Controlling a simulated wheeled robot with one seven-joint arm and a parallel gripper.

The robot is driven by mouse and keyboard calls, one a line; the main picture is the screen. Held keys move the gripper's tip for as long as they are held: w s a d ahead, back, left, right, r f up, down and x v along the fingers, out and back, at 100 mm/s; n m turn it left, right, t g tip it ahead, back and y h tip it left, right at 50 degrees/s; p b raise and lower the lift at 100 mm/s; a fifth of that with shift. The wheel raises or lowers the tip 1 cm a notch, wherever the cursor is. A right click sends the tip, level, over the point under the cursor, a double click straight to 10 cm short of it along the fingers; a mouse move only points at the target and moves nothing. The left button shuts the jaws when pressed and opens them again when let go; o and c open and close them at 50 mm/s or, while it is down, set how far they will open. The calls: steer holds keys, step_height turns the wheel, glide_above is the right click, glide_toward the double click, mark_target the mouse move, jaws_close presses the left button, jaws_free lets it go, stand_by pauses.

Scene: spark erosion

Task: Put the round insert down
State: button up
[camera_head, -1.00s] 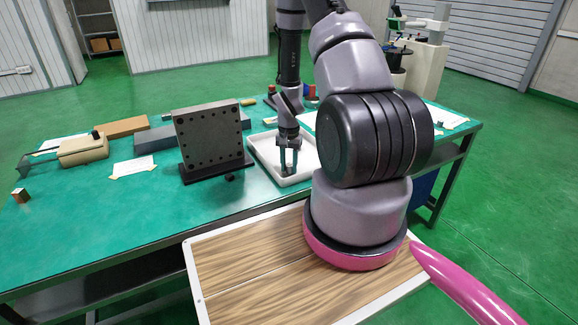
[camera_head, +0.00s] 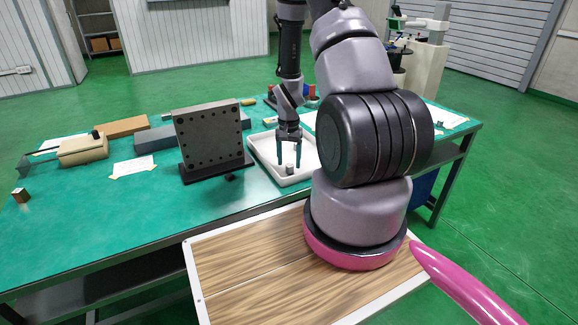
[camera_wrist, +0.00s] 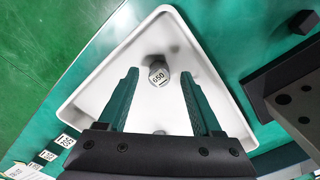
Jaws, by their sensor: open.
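In the head view the insert (camera_head: 289,169) shows below my gripper (camera_head: 288,160). My gripper also shows in the wrist view (camera_wrist: 160,77), with its two fingers open and apart. The insert lies between the fingertips in that picture, with a gap on each side. The fingers do not touch it.
A dark upright plate with holes (camera_head: 210,138) stands left of the tray, with a small black piece (camera_head: 230,178) in front. A beige block (camera_head: 83,150) and paper sheets lie further left. The green bench top (camera_head: 130,205) is clear at the front left.

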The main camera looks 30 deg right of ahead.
step_height(320, 180, up, 10)
step_height(320, 180, up, 11)
steer(key=t, duration=0.2)
glide_above(289, 167)
steer(key=a, duration=0.2)
steer(key=s+a+r+n+t, duration=0.1)
steer(key=s+a+r, duration=0.1)
steer(key=r, duration=0.4)
steer(key=s+a+r+n+t, duration=0.1)
steer(key=s+a+r, duration=0.1)
steer(key=r, duration=0.4)
steer(key=s+a+r+n+t+y, duration=0.1)
steer(key=s+a+r, duration=0.2)
steer(key=s+r, duration=0.3)
steer(key=s+a+r+n+t+y, duration=0.1)
steer(key=s+a+r+t, duration=0.1)
steer(key=s+r, duration=0.5)
steer(key=shift+s+a, duration=0.7)
steer(key=shift+a, duration=0.05)
steer(key=shift+o, duration=0.5)
